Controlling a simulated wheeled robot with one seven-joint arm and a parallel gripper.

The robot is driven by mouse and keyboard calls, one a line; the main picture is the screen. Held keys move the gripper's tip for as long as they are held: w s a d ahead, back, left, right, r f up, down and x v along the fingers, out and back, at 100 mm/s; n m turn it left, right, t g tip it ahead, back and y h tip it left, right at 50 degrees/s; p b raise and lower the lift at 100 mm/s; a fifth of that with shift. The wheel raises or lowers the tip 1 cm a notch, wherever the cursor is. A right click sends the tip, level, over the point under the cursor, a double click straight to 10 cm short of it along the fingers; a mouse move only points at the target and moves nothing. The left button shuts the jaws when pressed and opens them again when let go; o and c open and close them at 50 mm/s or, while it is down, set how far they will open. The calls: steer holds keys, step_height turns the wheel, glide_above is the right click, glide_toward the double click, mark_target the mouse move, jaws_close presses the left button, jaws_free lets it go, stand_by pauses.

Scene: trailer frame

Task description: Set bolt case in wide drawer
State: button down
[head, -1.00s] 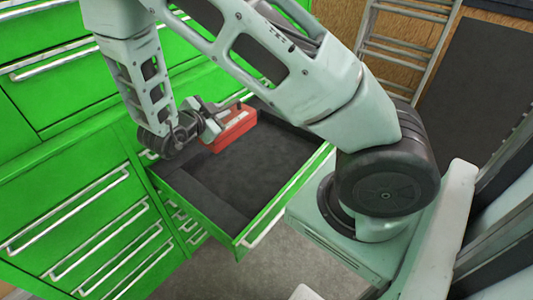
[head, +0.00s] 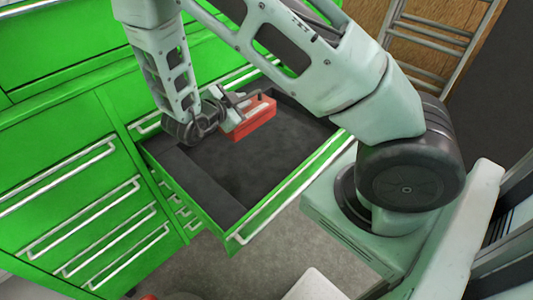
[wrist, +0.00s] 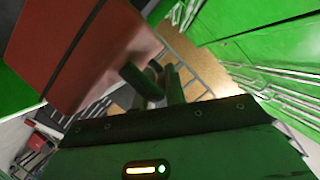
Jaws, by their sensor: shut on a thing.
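The bolt case is a red box (head: 254,119), in the head view over the back part of the open wide drawer. It also fills the upper left of the wrist view (wrist: 75,45). My gripper (head: 236,106) is shut on the case at its left end. The wide drawer (head: 290,150) is pulled out, with green walls and a dark lining. The case appears inside the drawer's outline; I cannot tell whether it touches the floor. The fingertips at the case show partly in the wrist view (wrist: 155,82).
Green cabinets (head: 60,150) with silver drawer handles stand at the left, their drawers shut. A ladder (head: 440,40) leans at the back right. The middle and front of the open drawer are bare.

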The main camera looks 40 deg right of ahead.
step_height(320, 180, down, 6)
steer(key=shift+r+b, duration=0.15)
steer(key=shift+b, duration=1.1)
steer(key=shift+f+p, duration=0.95)
steer(key=shift+f, duration=4.05)
steer(key=shift+f, duration=0.15)
steer(key=c, duration=1.5)
jaws_free()
steer(key=shift+o, duration=0.2)
steer(key=b+v, duration=0.2)
steer(key=v, duration=0.5)
steer(key=shift+a+r, duration=0.25)
